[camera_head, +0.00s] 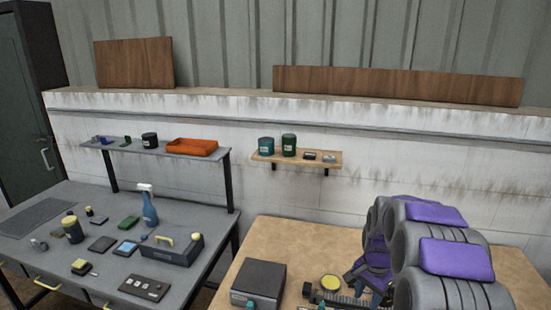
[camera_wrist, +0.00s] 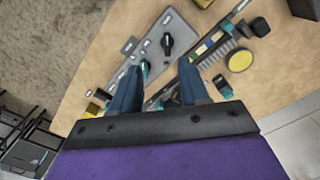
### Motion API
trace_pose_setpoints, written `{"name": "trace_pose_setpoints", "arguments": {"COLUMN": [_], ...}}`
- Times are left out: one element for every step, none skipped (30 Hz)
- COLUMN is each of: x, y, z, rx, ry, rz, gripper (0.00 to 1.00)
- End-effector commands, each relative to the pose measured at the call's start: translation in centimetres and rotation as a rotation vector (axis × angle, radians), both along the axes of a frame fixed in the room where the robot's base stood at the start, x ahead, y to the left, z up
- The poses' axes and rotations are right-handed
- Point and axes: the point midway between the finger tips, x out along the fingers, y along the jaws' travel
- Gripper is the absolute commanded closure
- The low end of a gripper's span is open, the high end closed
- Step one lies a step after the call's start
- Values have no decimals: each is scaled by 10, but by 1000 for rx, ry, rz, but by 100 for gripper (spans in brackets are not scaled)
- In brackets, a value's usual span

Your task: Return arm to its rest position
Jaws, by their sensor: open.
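My arm (camera_head: 440,258), grey with purple pads, is at the lower right in the head view, folded in front of a wooden-topped table (camera_head: 285,236). My gripper (camera_wrist: 158,76) shows in the wrist view with its two dark blue fingers apart. Nothing is held between them. It points down at the table top, above a grey plate (camera_wrist: 185,38) with a black knob and a teal-handled tool (camera_wrist: 146,68). In the head view the fingers cannot be made out clearly behind the arm links.
On the wooden table are a dark grey box (camera_head: 258,284), a yellow round thing (camera_head: 330,282) and a brush (camera_wrist: 215,52). A grey workbench (camera_head: 60,218) with several tools stands left.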

Motion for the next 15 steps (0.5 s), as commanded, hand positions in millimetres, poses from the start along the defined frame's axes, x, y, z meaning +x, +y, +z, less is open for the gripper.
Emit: {"name": "trace_pose_setpoints", "arguments": {"x": [-12, -20, -31, -39, -47, -58, -67, -76, -87, -96, -105, -118, -127, -136, -148], "y": [10, 16, 24, 29, 34, 41, 46, 51, 57, 61, 65, 71, 75, 79, 84], "z": [9, 14, 19, 23, 28, 32, 36, 39, 43, 46, 49, 51, 53, 56, 58], "rx": [1, 2, 6, 7, 8, 10, 12, 14, 16, 18, 19, 22, 23, 24, 26], "ry": [-1, 1, 9, 12, 13, 19, 25, 28, 32, 36, 38, 44, 47, 47, 52], "rz": [42, 67, 102, 128, 152, 186, 212, 236, 270, 294, 319, 353, 377, 401, 434], "gripper": [55, 55, 55, 55, 55, 55, 55, 55, 55, 55, 55, 55, 55, 55, 55]}}
